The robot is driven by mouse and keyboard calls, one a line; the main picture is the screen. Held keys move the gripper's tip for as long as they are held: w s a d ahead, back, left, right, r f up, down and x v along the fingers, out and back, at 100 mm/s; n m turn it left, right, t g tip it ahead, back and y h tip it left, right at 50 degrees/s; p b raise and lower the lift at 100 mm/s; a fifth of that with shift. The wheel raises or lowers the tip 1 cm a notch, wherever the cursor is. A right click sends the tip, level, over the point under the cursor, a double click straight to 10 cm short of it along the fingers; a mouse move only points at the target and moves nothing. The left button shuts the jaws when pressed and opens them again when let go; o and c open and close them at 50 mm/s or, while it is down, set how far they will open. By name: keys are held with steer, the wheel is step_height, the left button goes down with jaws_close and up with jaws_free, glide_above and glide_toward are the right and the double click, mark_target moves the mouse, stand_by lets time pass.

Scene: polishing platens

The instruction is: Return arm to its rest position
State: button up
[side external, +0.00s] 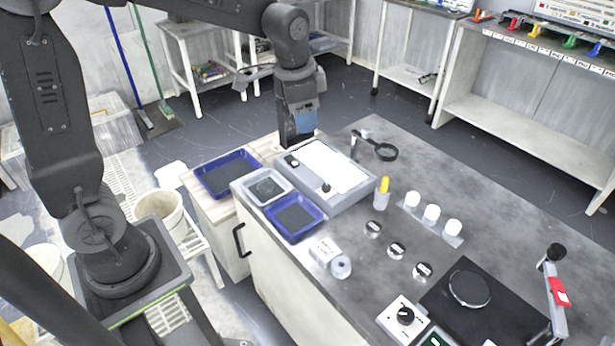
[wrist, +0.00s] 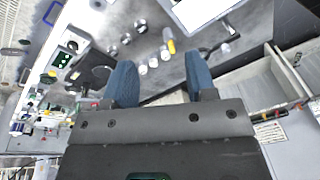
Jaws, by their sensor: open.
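My gripper (wrist: 160,82) is open and empty in the wrist view, its two blue fingers apart with nothing between them. In the side external view my gripper (side external: 297,135) points down at the far left end of the bench, behind the white-topped grey box (side external: 350,192). It looks close to that box; the exact gap and the fingertips are hard to make out there. My arm arches in from the upper left.
Blue trays (side external: 228,176) and a grey tray (side external: 268,188) are near my gripper. A magnifier (side external: 380,150), a yellow-topped bottle (side external: 383,192), white cups (side external: 432,213) and a dark platen (side external: 469,288) occupy the bench (side external: 480,200). The bench's back strip is clear.

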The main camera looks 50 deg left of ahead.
steer(key=s+d+r+n+t, duration=0.1)
steer(key=s+r+n, duration=0.1)
steer(key=s, duration=0.7)
steer(key=s+d+r+n+t, duration=0.1)
steer(key=s+r+n+t, duration=0.1)
steer(key=s, duration=0.8)
steer(key=shift+d+n, duration=0.2)
steer(key=shift+n, duration=0.6)
